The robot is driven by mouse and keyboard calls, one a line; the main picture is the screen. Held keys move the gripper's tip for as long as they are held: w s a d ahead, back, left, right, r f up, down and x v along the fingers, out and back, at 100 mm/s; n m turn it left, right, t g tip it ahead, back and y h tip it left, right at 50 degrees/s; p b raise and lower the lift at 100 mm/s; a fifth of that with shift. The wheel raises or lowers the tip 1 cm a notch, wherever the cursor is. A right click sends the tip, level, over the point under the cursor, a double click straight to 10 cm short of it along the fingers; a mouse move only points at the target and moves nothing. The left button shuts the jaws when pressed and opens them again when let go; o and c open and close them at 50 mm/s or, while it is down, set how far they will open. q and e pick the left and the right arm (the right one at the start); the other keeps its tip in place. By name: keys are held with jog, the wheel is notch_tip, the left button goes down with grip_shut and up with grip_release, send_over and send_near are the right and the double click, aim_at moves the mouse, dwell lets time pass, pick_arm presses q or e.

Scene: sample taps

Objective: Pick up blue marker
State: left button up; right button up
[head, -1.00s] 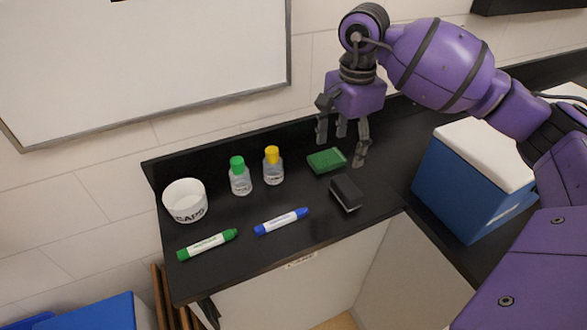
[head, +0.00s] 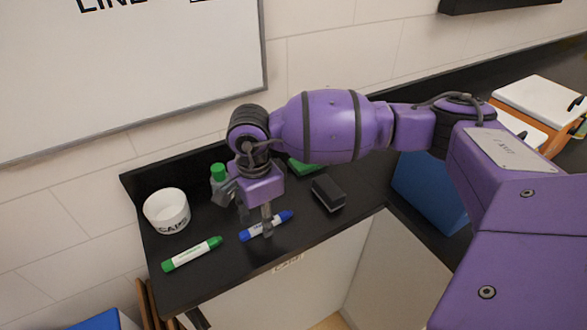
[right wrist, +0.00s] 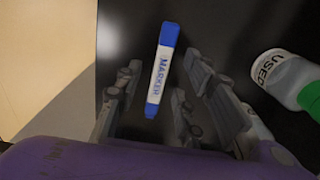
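The blue marker (head: 284,217) lies on the black counter near its front edge, partly covered by my right gripper (head: 254,216) in the head view. In the right wrist view the blue marker (right wrist: 160,75) is white with blue ends and a "MARKER" label. It lies lengthwise between the spread fingers of my right gripper (right wrist: 158,85). The fingers are open, on both sides of the marker, with gaps between. Whether they touch the counter I cannot tell. My left gripper is not in view.
A green marker (head: 192,254) lies left of the blue one. A white cup (head: 166,211) and a green-capped bottle (head: 218,175) stand behind. A blue cooler (head: 425,191) stands further right.

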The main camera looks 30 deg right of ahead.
jog(key=shift+f, duration=0.6)
jog(key=shift+r, duration=0.1)
grip_shut()
jog(key=shift+w+r, duration=0.1)
jog(key=shift+r, duration=0.35)
notch_tip(320, 180, up, 2)
jog(key=shift+r, duration=0.2)
jog(key=s+a+r, duration=0.4)
jog(key=s+r, duration=0.5)
jog(key=s, duration=0.4)
jog(key=shift+s+r, duration=0.25)
jog(key=shift+r, duration=0.1)
